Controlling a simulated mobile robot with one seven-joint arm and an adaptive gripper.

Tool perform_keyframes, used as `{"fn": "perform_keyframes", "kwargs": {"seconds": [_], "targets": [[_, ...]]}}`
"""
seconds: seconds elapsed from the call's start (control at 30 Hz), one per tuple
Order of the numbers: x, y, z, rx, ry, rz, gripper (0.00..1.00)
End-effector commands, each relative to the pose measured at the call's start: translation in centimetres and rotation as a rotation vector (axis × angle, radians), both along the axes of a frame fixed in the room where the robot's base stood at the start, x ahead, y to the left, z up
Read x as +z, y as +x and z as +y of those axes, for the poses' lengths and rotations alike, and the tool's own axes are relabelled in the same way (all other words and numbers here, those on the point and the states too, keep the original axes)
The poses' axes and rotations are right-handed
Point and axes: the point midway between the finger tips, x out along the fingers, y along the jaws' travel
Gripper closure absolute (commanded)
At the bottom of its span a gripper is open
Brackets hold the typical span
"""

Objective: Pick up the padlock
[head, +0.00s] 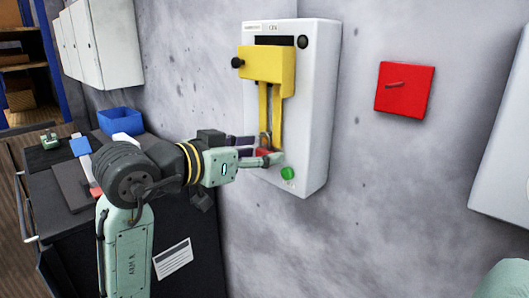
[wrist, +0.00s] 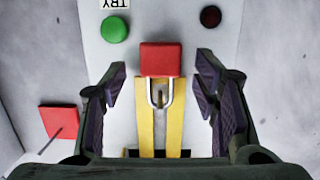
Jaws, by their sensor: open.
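The padlock (wrist: 160,60) has a red body and a silver shackle. In the wrist view it sits upper centre, its shackle against the yellow straps (wrist: 145,122) of the wall unit. My gripper (wrist: 162,78) is open, with one purple-padded finger on each side of the padlock and a gap on both sides. In the head view my gripper (head: 260,150) reaches the lower front of the white wall unit (head: 312,130). The padlock is mostly hidden there by the fingers; a bit of red shows between them.
A green button (head: 288,173) is low on the unit, near my fingertips. A yellow cover (head: 267,65) with a black knob is above. A red square plate (head: 404,90) with a handle is on the wall to the right. A dark workbench with a blue bin (head: 121,121) stands left.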

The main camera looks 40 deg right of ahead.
Motion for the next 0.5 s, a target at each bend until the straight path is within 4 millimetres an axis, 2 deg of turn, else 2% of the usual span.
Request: {"fn": "perform_keyframes", "kwargs": {"seconds": [0.07, 0.5], "targets": [[0.00, 0.02, 0.03, 0.000, 0.000, 0.000, 0.45], [0.01, 0.03, 0.07, 0.001, 0.000, 0.000, 0.74]]}}
